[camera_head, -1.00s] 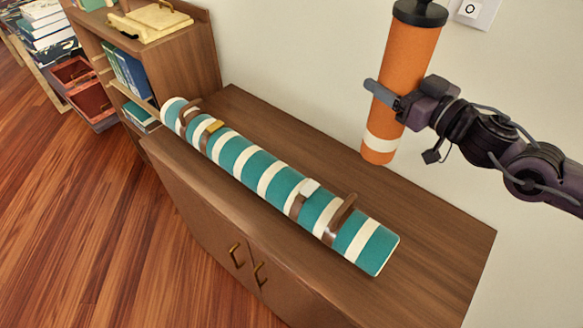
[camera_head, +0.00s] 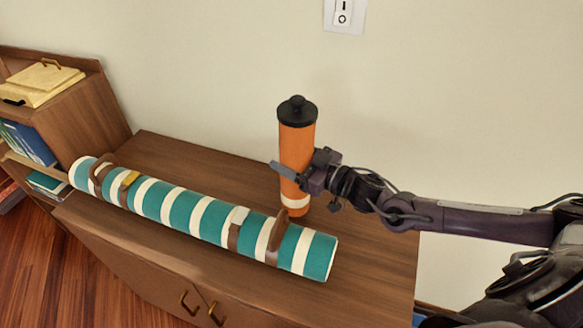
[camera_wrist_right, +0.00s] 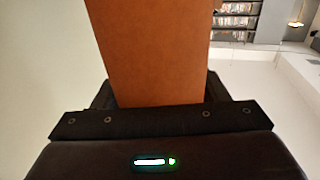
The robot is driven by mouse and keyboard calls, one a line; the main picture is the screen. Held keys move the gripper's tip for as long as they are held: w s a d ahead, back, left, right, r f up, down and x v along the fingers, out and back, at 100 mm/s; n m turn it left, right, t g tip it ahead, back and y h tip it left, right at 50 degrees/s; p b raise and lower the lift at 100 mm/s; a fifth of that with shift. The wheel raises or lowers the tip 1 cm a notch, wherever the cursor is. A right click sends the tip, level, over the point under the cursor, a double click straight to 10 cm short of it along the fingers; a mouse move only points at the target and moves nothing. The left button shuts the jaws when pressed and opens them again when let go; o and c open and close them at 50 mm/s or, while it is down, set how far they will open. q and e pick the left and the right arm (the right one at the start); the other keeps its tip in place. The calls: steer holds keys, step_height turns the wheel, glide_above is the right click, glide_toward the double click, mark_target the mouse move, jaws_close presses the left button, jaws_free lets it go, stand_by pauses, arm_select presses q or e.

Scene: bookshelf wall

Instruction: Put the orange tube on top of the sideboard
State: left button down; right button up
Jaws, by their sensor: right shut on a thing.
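The orange tube (camera_head: 297,150) has a black cap and a white band near its base. It is upright over the back right part of the wooden sideboard (camera_head: 375,265). I cannot tell whether its base touches the top. My right gripper (camera_head: 296,172) is shut on the lower half of the tube, coming from the right. In the right wrist view the orange tube (camera_wrist_right: 150,50) fills the space between the jaws. My left gripper is not in view.
A long teal and white striped roll (camera_head: 200,215) with brown straps lies across the sideboard, left and in front of the tube. A bookshelf (camera_head: 85,105) with a yellow box (camera_head: 40,83) stands at the left. The wall is close behind.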

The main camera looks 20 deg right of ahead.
steer(key=shift+f, duration=1.95)
steer(key=shift+f, duration=0.2)
steer(key=o, duration=1.1)
steer(key=b+v, duration=0.1)
steer(key=v, duration=1.1)
steer(key=shift+r, duration=0.15)
